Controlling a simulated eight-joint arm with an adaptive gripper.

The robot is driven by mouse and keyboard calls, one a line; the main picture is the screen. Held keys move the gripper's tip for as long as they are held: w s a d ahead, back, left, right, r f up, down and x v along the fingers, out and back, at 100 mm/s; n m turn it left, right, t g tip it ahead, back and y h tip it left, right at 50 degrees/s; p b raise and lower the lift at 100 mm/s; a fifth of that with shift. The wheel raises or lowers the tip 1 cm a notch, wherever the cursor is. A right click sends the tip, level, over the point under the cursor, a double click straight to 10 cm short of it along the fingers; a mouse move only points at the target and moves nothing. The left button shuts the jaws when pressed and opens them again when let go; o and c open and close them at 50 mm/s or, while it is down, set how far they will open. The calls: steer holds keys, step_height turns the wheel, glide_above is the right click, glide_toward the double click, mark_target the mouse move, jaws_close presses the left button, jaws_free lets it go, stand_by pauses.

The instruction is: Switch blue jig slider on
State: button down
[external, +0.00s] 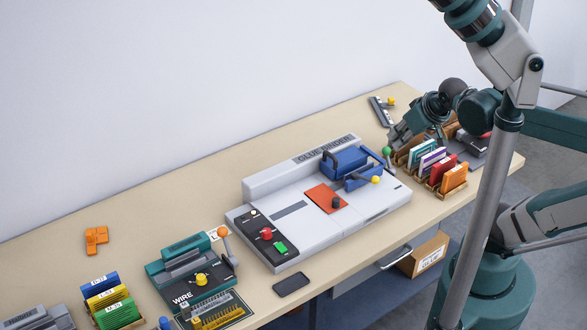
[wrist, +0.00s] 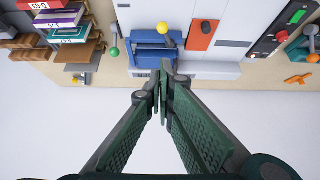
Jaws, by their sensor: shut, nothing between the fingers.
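The blue jig (external: 346,161) sits at the right end of the grey glue binder (external: 292,208). A yellow knob (external: 376,180) is at its front right, and a dark handle stands at its left end. In the wrist view the blue jig (wrist: 150,54) is beyond my fingertips, with the yellow knob (wrist: 162,28) at its far side. I cannot tell which part is the slider or its setting. My gripper (external: 393,141) is shut and empty, above the back right of the binder; its fingers meet in the wrist view (wrist: 164,85).
A green-knobbed lever (external: 387,153) stands at the binder's right end, close to my gripper. Wooden racks of coloured cards (external: 440,175) are to the right. An orange plate (external: 322,197) with a dark knob lies left of the jig. The table behind the binder is mostly clear.

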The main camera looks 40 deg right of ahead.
steer(key=shift+w+a, duration=0.1)
steer(key=shift+a, duration=0.05)
